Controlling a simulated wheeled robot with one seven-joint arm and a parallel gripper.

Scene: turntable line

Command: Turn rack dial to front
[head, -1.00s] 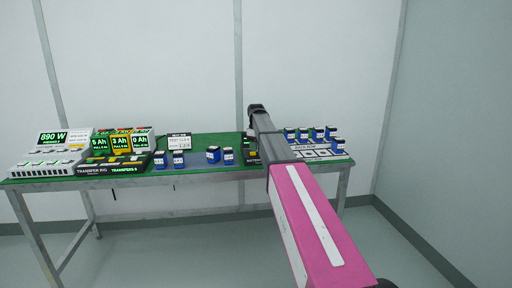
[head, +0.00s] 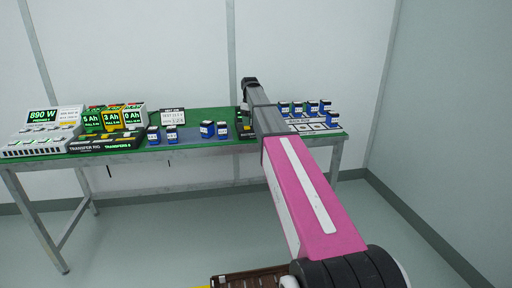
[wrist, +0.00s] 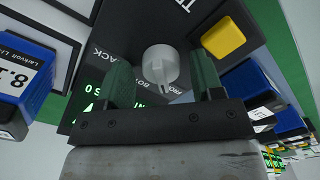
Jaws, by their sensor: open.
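The rack dial (wrist: 161,64) is a pale grey round knob with a raised grip bar, on a dark panel (wrist: 88,72) in the wrist view. The panel carries partly hidden white lettering, including "ACK", and green lit text. My gripper (wrist: 162,80) is open, its two dark green fingers standing on either side of the knob. I cannot tell whether they touch it.
In the head view, more batteries (head: 208,129) stand along the green table (head: 190,148), with a transfer rig (head: 104,143) at left and a white rack (head: 320,126) at right.

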